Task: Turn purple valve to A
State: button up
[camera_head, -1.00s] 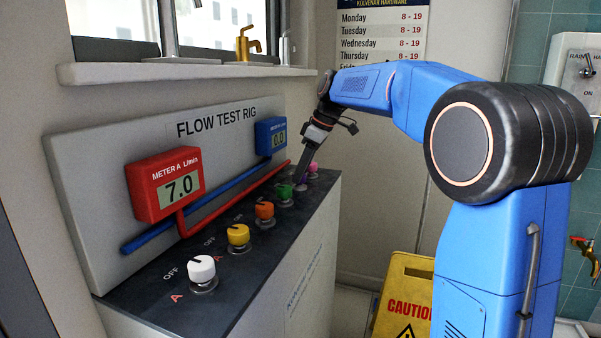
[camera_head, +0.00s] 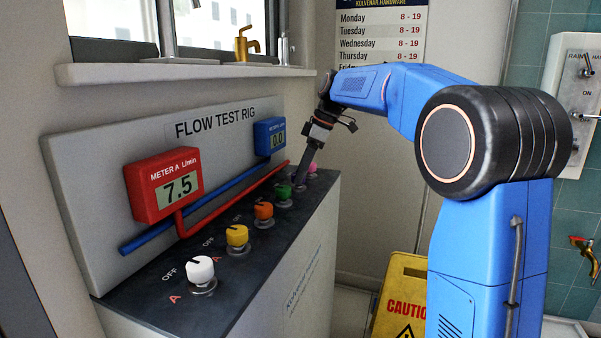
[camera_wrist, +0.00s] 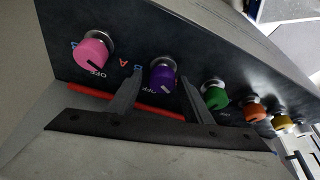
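The purple valve (camera_wrist: 162,79) is a round knob on a metal collar in the wrist view, between pink and green knobs. My gripper (camera_wrist: 161,80) is open, one finger on each side of the purple knob, with small gaps visible. In the head view my gripper (camera_head: 301,178) reaches down at the far end of the panel and largely hides the purple knob. Red meter A (camera_head: 164,184) reads 7.5. Blue meter B (camera_head: 270,138) reads 0.0.
The pink knob (camera_wrist: 93,48) and green knob (camera_wrist: 215,95) stand close on either side. Orange (camera_head: 263,211), yellow (camera_head: 237,236) and white (camera_head: 200,269) knobs line the near panel. A yellow caution sign (camera_head: 400,295) stands on the floor beside the rig.

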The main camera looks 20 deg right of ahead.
dwell(0.3)
jog(key=v, duration=1.7)
jog(key=shift+r, duration=0.15)
